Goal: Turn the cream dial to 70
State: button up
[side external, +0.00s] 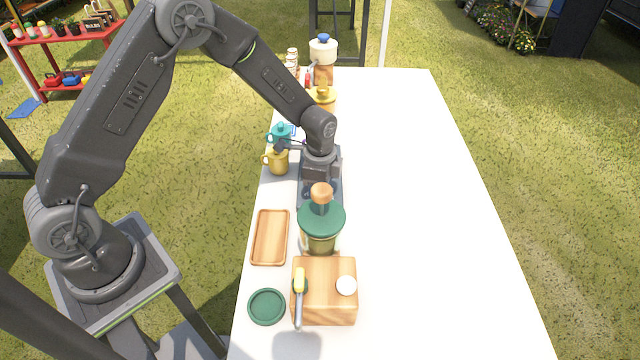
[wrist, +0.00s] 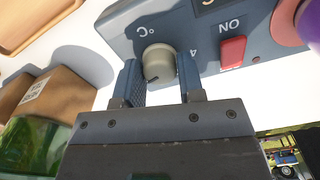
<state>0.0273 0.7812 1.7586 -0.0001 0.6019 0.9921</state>
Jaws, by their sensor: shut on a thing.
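The cream dial (wrist: 158,62) sits on the face of a blue-grey panel (wrist: 205,40) in the wrist view, with a dark pointer mark on its rim and a "°C" label beside it. My gripper (wrist: 161,84) is shut on the dial, one finger on each side of it. In the side view my gripper (side external: 320,178) reaches down to the blue-grey appliance (side external: 306,196), and the dial is hidden there. A "4" shows right of the dial; I cannot read a 70 mark.
A red switch (wrist: 233,52) marked "ON" is close to the dial. A green-lidded jar (side external: 321,220), wooden tray (side external: 270,238), wooden block (side external: 325,305) and green saucer (side external: 267,307) stand nearer the camera. Yellow and teal mugs (side external: 277,160) stand at the left. The table's right side is clear.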

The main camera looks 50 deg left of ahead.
jog(key=shift+m, duration=0.3)
jog(key=o, duration=0.9)
jog(key=shift+r, duration=0.1)
notch_tip(320, 180, up, 14)
jog(key=shift+f, duration=0.15)
dwell(0.4)
jog(key=s+a+r+n+t, duration=0.1)
jog(key=s+r+n+t, duration=0.3)
jog(key=s+r+n, duration=0.8)
jog(key=shift+t, duration=0.8)
jog(key=s+r, duration=0.1)
jog(key=s, duration=0.7)
jog(key=s+r, duration=0.1)
jog(key=s, duration=0.3)
jog(key=shift+s+a+r, duration=0.1)
jog(key=shift+s+r, duration=0.15)
jog(key=shift+r, duration=0.05)
